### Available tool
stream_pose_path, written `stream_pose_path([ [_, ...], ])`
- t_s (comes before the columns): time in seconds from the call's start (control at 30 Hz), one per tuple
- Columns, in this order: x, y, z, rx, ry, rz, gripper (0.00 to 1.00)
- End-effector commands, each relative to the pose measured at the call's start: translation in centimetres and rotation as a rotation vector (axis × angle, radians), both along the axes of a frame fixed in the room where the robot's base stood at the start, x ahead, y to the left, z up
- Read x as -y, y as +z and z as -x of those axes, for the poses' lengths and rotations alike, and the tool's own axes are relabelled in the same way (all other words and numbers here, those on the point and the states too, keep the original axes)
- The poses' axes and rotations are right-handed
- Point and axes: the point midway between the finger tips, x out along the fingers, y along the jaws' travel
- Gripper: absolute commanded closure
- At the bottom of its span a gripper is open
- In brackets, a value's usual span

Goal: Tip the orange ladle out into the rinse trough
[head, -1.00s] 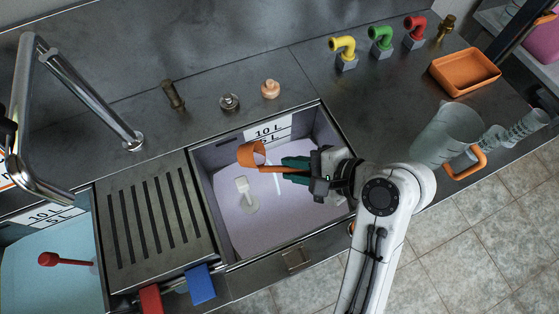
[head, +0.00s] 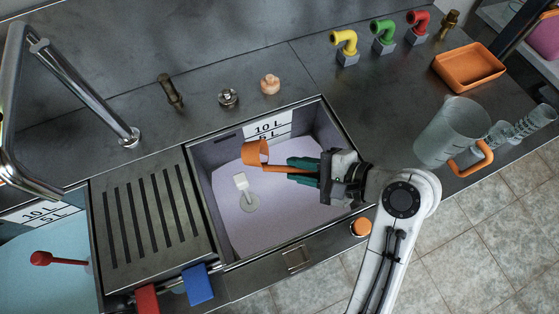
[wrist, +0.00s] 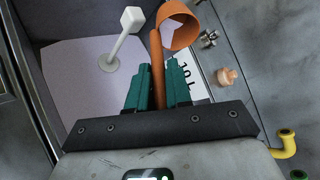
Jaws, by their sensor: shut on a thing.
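The orange ladle (head: 255,153) is above the right-hand basin (head: 225,240), its cup near the basin's back wall and apart from it. My gripper (head: 290,169) is shut on the ladle's handle, which runs between the green fingers. In the wrist view the ladle (wrist: 179,26) points ahead of the gripper (wrist: 157,75), and its cup shows as a curved ring. I cannot see whether the cup holds liquid. The right-hand basin has a pale lilac floor or liquid and 10 L and 5 L marks. No label tells me which basin is the rinse trough.
A white plunger-like piece (head: 242,183) stands in the right-hand basin. Left of it are a slotted drainboard (head: 150,225) and a blue basin (head: 30,265) with a red-ended rod (head: 42,258). A clear jug (head: 445,135) and orange tray (head: 470,66) stand right. A tap (head: 95,100) arches at left.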

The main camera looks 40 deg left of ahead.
Motion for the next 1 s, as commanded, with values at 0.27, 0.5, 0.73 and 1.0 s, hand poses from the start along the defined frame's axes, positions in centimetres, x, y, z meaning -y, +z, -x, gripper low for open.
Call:
stream_pose_path([
  [0.27,0.3,-0.9,-0.3,-0.019,0.000,-0.025,1.00],
  [0.5,0.6,-1.6,-0.5,-0.036,0.000,-0.046,1.00],
  [0.73,0.9,-2.3,-0.7,-0.050,-0.001,-0.066,1.00],
  [1.0,1.0,-2.8,-0.8,-0.068,0.000,-0.090,1.00],
])
